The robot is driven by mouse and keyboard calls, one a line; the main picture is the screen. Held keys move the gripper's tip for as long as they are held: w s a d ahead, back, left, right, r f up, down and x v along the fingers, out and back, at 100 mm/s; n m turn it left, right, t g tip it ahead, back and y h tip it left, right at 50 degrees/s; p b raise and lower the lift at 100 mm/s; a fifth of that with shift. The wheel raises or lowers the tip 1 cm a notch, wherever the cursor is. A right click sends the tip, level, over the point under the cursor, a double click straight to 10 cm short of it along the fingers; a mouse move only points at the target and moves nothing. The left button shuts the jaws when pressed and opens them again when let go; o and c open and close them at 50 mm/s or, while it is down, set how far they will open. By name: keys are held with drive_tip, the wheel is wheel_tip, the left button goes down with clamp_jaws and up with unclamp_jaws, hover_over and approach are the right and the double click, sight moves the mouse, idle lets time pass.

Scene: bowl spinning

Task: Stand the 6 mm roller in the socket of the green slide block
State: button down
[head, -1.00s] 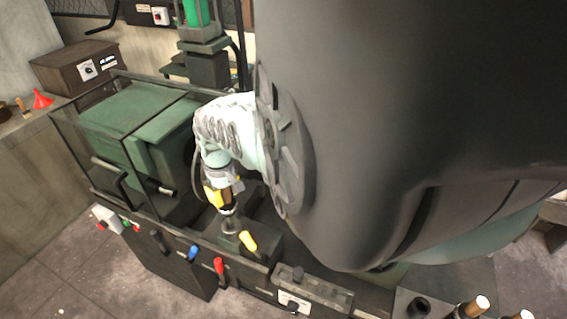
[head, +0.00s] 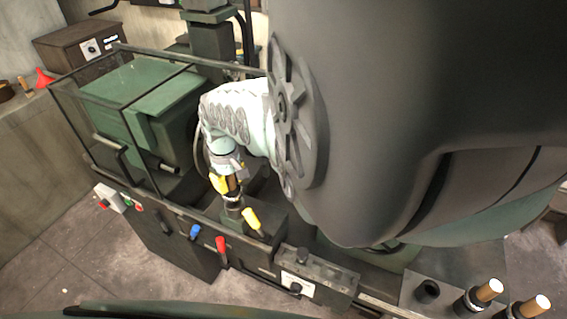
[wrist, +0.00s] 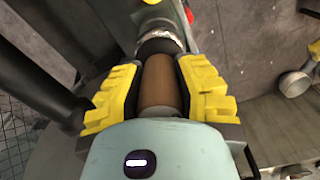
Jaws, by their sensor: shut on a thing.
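The roller is a tool with a brown wooden handle (wrist: 159,82) and a metal collar. It lies between the yellow fingers of my gripper (wrist: 160,92) in the wrist view. In the head view my gripper (head: 230,184) is shut on the handle, with the roller pointing down. The slide block (head: 277,226) looks dark green and stands just under and beside the gripper, next to a yellow lever (head: 252,219). The roller's lower end meets or hangs close over the block. The socket is hidden, so I cannot tell whether the end is inside it.
A rack (head: 445,307) at the lower right has an empty dark hole and two wooden-handled tools (head: 489,290). A framed guard (head: 150,125) surrounds the green headstock (head: 135,100) at left.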

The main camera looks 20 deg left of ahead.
drive_tip(key=shift+w+d+f+b, duration=0.1)
drive_tip(key=shift+w+f+b, duration=0.1)
drive_tip(key=shift+f+b, duration=0.3)
drive_tip(key=shift+r, duration=0.1)
idle(0.3)
drive_tip(key=c, duration=0.7)
unclamp_jaws()
drive_tip(key=shift+r, duration=1.4)
drive_tip(key=shift+d+r, duration=0.1)
drive_tip(key=shift+r, duration=4.5)
